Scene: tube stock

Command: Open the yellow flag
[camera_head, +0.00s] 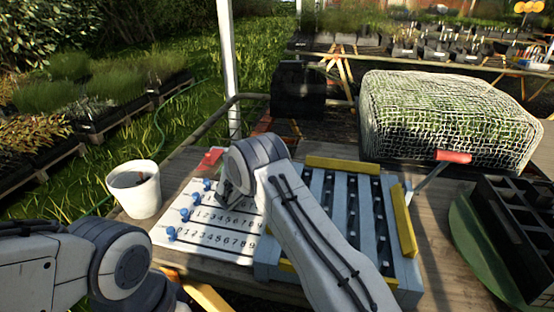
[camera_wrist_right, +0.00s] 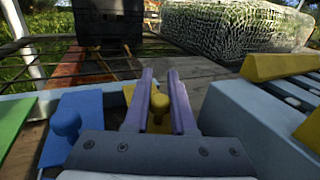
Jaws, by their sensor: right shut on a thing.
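In the right wrist view, a yellow flag piece with a rounded knob (camera_wrist_right: 158,110) stands between the two fingers of my right gripper (camera_wrist_right: 160,76). The fingers are shut on the knob. A yellow edge shows just behind it. How far the flag is turned cannot be told. In the head view my right arm reaches over the number board and its wrist hides the fingers and the knob. My left arm enters at the lower left, with its gripper out of view.
A blue piece with a knob (camera_wrist_right: 65,122) and a green piece (camera_wrist_right: 12,120) lie left of my right gripper. A slatted blue rack (camera_head: 330,200) has yellow bars. A number board (camera_head: 215,240) with blue knobs, a white pot (camera_head: 135,190) and a mesh-covered block (camera_head: 450,115) stand around.

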